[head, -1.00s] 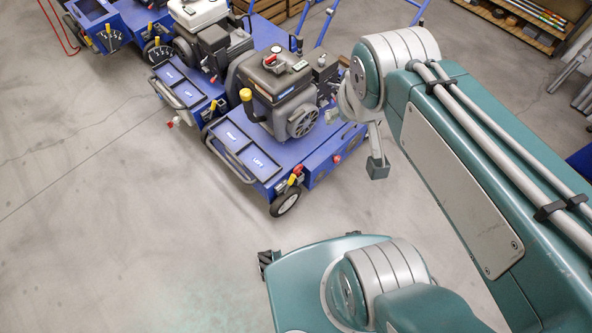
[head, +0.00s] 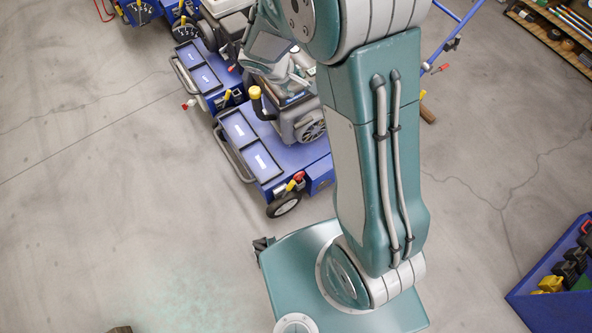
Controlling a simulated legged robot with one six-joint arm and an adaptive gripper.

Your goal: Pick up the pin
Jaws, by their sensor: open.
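I cannot make out with certainty which part is the pin. The nearest blue aerator (head: 293,157) has a small red and yellow part (head: 296,181) at its front corner, above the wheel. My gripper (head: 297,76) is only partly visible, above the engine of this aerator. It is open, and I see nothing held in it. My arm hides much of the engine and the right side of this machine. I cannot tell whether the gripper touches anything.
More blue aerators (head: 205,73) stand in a row to the upper left. A blue bin (head: 530,291) with yellow and black items is at the right edge. A shelf (head: 548,37) stands at the upper right. The floor at left is clear.

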